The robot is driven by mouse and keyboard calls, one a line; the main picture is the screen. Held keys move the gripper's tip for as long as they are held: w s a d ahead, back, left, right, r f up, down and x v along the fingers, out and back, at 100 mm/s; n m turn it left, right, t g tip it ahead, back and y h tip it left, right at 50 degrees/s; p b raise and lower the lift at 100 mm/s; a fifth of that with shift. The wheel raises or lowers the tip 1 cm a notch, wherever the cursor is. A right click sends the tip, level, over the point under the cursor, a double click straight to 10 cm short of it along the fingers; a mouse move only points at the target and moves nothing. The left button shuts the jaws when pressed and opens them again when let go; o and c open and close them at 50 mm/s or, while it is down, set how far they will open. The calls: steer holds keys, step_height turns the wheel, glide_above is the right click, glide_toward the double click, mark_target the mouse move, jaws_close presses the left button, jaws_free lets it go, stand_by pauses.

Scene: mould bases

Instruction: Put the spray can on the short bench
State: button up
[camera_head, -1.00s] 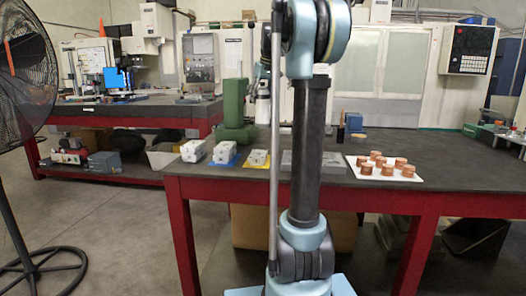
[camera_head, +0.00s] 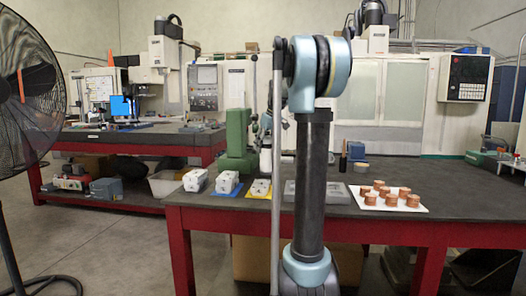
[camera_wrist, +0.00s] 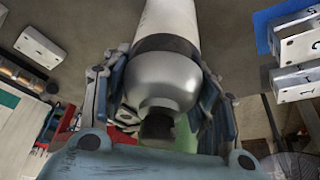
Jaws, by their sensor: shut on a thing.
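The spray can (camera_wrist: 165,75) is a pale grey and white cylinder with a dark band and a black nozzle end. In the wrist view it lies between the two fingers of my gripper (camera_wrist: 162,108), which is shut on it. In the head view my arm hides most of the gripper, and I cannot make out the can there. Two red-legged benches with dark tops show in the head view: a near one (camera_head: 470,205) at centre and right, and a farther one (camera_head: 75,140) at left. I cannot tell which is the short bench.
The near bench holds white blocks (camera_head: 228,182), a grey mould base (camera_head: 333,192), a white tray (camera_head: 415,207) with several copper pieces, and a green stand (camera_head: 237,140). A black fan (camera_head: 25,85) stands at left. Floor (camera_head: 120,240) between fan and near bench is clear.

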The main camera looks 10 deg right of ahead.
steer(key=shift+f, duration=0.7)
steer(key=o, duration=1.7)
steer(key=shift+f, duration=0.1)
steer(key=shift+o, duration=0.2)
steer(key=v, duration=1.2)
